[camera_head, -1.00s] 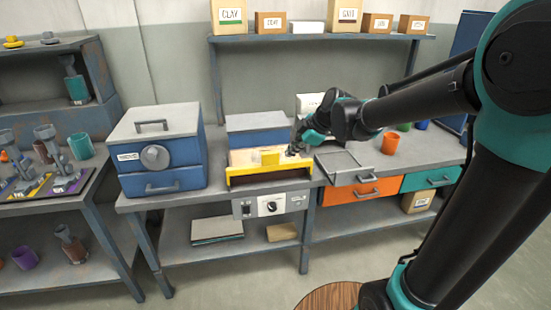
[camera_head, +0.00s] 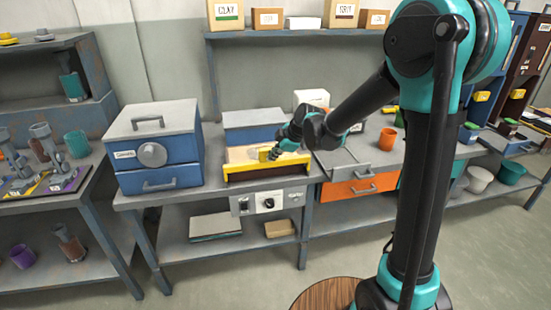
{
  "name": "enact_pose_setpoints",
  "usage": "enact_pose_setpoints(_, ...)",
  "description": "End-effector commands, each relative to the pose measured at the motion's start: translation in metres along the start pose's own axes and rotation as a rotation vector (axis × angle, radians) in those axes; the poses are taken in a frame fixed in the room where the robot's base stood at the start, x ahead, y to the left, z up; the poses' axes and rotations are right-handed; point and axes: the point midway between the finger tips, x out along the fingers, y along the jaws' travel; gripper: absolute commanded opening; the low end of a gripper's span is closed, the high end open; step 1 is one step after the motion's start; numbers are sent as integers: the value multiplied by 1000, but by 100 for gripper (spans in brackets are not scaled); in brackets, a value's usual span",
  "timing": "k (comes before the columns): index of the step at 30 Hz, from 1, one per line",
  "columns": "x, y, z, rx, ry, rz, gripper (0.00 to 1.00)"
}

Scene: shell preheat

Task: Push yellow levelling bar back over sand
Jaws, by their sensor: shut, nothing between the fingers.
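The sand tray is a shallow box with pale tan sand (camera_head: 238,155) and a yellow front edge (camera_head: 262,174). A yellow upright piece, seemingly part of the levelling bar (camera_head: 264,154), stands over the sand in the tray's middle. More yellow shows to its right, behind my gripper. My gripper (camera_head: 274,155) is shut and empty, low over the tray's right half, at the right side of the yellow piece. Whether it touches that piece I cannot tell. The gripper and wrist hide part of the bar.
A blue box (camera_head: 253,127) stands behind the tray. A blue oven-like cabinet with a dial (camera_head: 152,155) stands to its left. A control panel (camera_head: 268,202) hangs below.

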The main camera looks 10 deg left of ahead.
Motion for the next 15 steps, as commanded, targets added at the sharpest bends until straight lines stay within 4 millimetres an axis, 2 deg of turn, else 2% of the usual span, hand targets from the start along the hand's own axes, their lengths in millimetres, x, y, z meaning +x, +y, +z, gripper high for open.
enact_pose_setpoints(4,4,8,0,0,0,0,0)
enact_pose_setpoints(15,5,10,0,0,0,0,0)
